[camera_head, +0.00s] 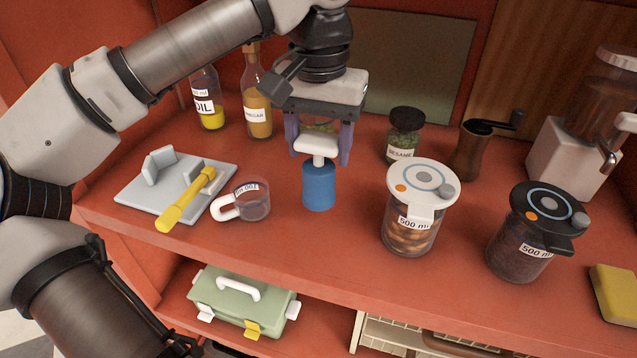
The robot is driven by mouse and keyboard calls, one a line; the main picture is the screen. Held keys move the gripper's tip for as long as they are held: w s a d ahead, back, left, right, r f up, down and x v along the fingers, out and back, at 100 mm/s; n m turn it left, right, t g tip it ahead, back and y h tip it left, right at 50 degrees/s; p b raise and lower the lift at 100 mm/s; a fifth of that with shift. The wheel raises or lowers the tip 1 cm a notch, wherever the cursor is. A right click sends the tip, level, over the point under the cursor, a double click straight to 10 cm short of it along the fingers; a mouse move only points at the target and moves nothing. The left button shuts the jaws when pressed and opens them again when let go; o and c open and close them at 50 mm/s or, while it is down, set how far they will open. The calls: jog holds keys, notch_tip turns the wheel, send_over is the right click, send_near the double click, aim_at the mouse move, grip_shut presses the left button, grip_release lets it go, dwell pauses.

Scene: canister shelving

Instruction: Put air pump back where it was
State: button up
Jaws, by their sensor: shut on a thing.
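The air pump (319,188) has a blue cylindrical body and a white top handle. It is upright near the middle of the red shelf. My gripper (319,152) points down from above, with its two purple-grey fingers on either side of the white handle, shut on it. I cannot tell whether the pump's base touches the shelf. A white-lidded canister (408,228) of brown food stands to its right. A black-lidded canister (520,252) with dark contents is farther right. Part of a jar behind the pump is hidden by my gripper.
A measuring cup (253,206) and a grey stand (140,196) with a yellow-handled tool (187,202) are left. Oil (209,105) and vinegar (257,112) bottles, a sesame jar (404,140) and a grinder (470,155) stand behind. A green box (240,305) sits below.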

aim_at(319, 185)
jog(key=shift+f, duration=3.75)
jog(key=shift+f, duration=0.1)
jog(key=o, duration=1.5)
notch_tip(319, 185, up, 12)
jog(key=shift+r+b, duration=0.15)
jog(key=shift+b, duration=0.25)
